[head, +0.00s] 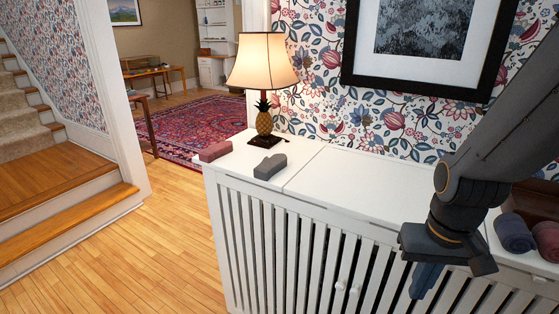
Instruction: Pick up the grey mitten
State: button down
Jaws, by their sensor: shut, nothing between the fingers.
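A grey mitten (269,167) lies flat on the white cabinet top (345,185), toward its left end and in front of the lamp. It shows a small raised thumb-like part. My gripper (425,282) is at the lower right, in front of the cabinet's slatted face, well to the right of the mitten and apart from it. It points down with its fingers shut and empty. The arm hides part of the cabinet top at the right.
A lamp (262,75) with a pineapple base stands behind the mitten. A dull red mitten-like piece (215,151) lies left of it. A rolled blue-grey cloth (515,235), a mauve one (547,240) and a brown box (535,200) sit at the right. The middle top is clear.

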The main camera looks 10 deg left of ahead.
aim_at(268, 167)
jog(key=k, duration=0.5)
jog(key=u, duration=2.05)
jog(key=i, duration=1.35)
jog(key=z, duration=1.05)
